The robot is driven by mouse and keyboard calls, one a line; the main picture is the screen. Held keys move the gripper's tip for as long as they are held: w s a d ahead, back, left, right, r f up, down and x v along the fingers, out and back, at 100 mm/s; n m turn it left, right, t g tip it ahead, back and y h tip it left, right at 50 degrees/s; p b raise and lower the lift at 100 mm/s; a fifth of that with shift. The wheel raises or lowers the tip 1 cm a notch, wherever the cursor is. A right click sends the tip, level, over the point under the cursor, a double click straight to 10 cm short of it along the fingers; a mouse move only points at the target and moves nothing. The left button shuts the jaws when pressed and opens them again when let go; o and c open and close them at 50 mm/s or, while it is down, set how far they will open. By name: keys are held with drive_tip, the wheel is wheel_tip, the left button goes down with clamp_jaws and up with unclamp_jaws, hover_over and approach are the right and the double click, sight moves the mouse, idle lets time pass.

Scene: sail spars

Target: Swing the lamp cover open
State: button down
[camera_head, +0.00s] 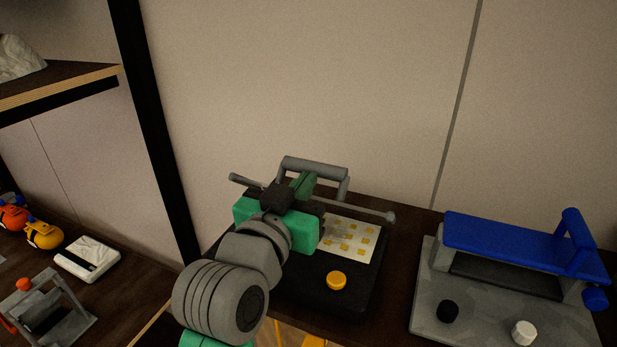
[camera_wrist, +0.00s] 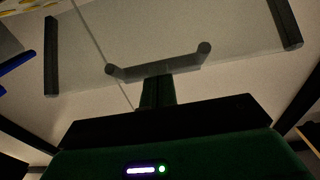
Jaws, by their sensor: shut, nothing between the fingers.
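A black box (camera_head: 352,290) on the dark bench carries a pale panel (camera_head: 345,240) with several yellow squares and an orange knob. A grey handle (camera_head: 315,167) stands behind it, with a thin grey rod (camera_head: 376,212) running across. I take these as the lamp cover's parts; the cover sheet itself is hard to make out. My gripper (camera_head: 303,185) is shut and empty, just in front of the handle. In the wrist view my green fingers (camera_wrist: 157,90) end at the handle (camera_wrist: 155,71); I cannot tell if they touch. My arm hides the box's left part.
A grey stand with a blue lid (camera_head: 510,242), a black knob and a white knob is at the right. At the left are a white block (camera_head: 87,259), a grey frame (camera_head: 48,312), small coloured items and a black post (camera_head: 155,130). The wall is close behind.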

drive_tip(key=b+v, duration=0.1)
drive_tip(key=v, duration=0.7)
drive_tip(key=s+d+r+n+t+y+p, duration=0.2)
drive_tip(key=s+r+t+y, duration=0.1)
drive_tip(key=s+r, duration=0.4)
drive_tip(key=s+d+r+n+t+y+p, duration=0.1)
drive_tip(key=s+r+n+t+y+p, duration=0.1)
drive_tip(key=s+r, duration=0.5)
wheel_tip(320, 180, up, 4)
drive_tip(key=t+y+p, duration=0.1)
drive_tip(key=t+y, duration=0.1)
drive_tip(key=shift+s+d+r+n+t, duration=0.25)
drive_tip(key=shift+s+d+n+t, duration=0.05)
drive_tip(key=shift+s+d+t, duration=0.1)
